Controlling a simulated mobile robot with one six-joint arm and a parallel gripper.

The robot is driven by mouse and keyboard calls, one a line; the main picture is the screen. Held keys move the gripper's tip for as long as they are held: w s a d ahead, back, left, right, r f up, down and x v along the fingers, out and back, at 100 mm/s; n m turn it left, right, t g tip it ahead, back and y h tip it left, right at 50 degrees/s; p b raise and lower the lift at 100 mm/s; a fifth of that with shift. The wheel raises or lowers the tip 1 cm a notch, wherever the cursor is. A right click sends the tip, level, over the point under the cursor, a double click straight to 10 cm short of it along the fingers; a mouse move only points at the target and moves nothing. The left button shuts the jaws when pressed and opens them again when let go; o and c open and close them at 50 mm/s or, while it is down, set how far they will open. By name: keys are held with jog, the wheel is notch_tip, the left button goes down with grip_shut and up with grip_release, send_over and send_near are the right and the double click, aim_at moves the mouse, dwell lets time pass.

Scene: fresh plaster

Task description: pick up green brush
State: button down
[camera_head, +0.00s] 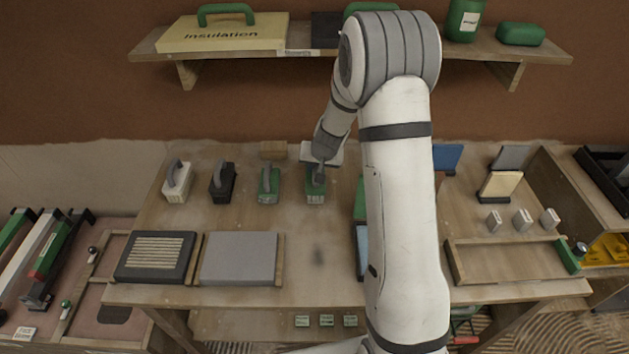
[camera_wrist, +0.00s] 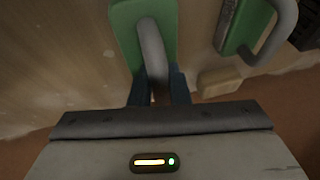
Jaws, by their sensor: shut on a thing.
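Two green brushes with grey handles show at the back of the workbench. My gripper (camera_head: 319,168) is at the right one (camera_head: 315,192) and shut on its grey handle. In the wrist view, my gripper's dark fingers (camera_wrist: 158,92) close around the near end of that handle (camera_wrist: 152,50), above the brush's green body (camera_wrist: 128,35). I cannot tell whether this brush touches the bench. The other green brush (camera_head: 265,192) stands to its left, apart from my gripper; it also shows at the upper right of the wrist view (camera_wrist: 240,28).
A black brush (camera_head: 222,185) and a white brush (camera_head: 177,185) stand farther left. A small wooden block (camera_head: 273,149) lies behind. A grey slab (camera_head: 238,258) and a dark ribbed board (camera_head: 155,257) lie in front. A shelf (camera_head: 345,55) hangs above. My arm hides part of the bench.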

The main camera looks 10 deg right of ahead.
dwell(0.4)
notch_tip(320, 180, up, 10)
jog(key=shift+r+p, duration=0.1)
jog(key=shift+p, duration=0.2)
jog(key=c, duration=2)
grip_release()
grip_shut()
jog(key=shift+d, duration=0.1)
